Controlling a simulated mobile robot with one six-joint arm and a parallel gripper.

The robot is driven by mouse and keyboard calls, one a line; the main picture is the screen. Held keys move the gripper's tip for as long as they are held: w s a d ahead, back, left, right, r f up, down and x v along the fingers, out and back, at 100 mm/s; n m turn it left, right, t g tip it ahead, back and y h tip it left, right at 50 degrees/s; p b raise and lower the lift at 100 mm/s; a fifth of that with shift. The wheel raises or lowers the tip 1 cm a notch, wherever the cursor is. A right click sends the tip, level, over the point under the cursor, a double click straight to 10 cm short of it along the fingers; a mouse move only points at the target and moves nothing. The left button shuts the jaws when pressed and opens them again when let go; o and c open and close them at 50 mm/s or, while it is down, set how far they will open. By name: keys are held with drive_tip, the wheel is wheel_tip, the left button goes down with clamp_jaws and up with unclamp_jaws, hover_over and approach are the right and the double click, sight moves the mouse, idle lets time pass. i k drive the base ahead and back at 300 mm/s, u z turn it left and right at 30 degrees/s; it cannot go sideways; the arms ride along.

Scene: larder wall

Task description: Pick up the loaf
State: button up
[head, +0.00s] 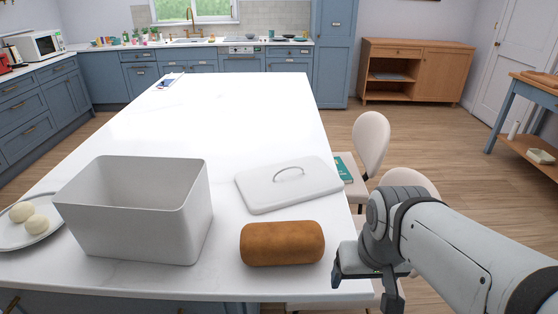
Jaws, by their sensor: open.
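The brown loaf (282,243) lies on its side on the white island top, near the front edge. My gripper (366,284) is just right of the loaf at the island's right edge. It is open, and its jaws point down and to the left. It is apart from the loaf and nothing shows between its fingers. My wrist hides part of the chair behind it.
An open white bin (140,225) stands left of the loaf, and its lid (287,184) lies behind the loaf. A plate (12,238) with two pale dough balls is at the far left. Chairs (371,142) stand along the right side. The island's far part is mostly clear.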

sight(301, 242)
drive_tip(key=z, duration=1.9)
drive_tip(key=k, duration=1.55)
drive_tip(key=u, duration=1.25)
drive_tip(key=i, duration=1.05)
drive_tip(key=u, duration=0.05)
